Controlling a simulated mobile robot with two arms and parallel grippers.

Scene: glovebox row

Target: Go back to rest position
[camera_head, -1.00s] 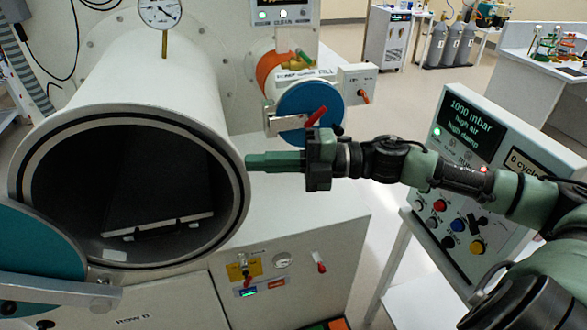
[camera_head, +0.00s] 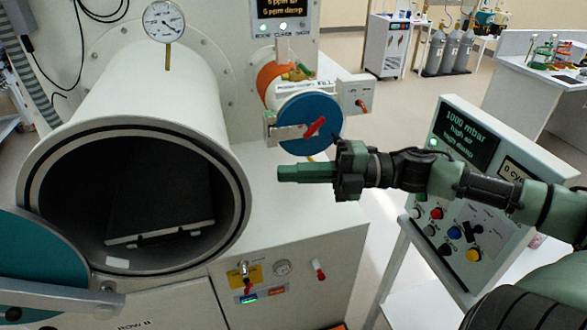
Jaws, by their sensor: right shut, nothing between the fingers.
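My right gripper (camera_head: 300,173) has green fingers shut with nothing between them. It points left in mid-air, in front of the white bench surface and to the right of the large open chamber (camera_head: 238,200). It appears apart from the chamber rim. My right arm comes in from the right edge, past the control panel. My left gripper is not in view.
The chamber's teal door (camera_head: 40,265) stands open at lower left, with a dark tray (camera_head: 160,233) inside the chamber. A small blue port door (camera_head: 311,122) with a red handle is behind my gripper. A control panel (camera_head: 475,150) reading 1000 mbar stands at right.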

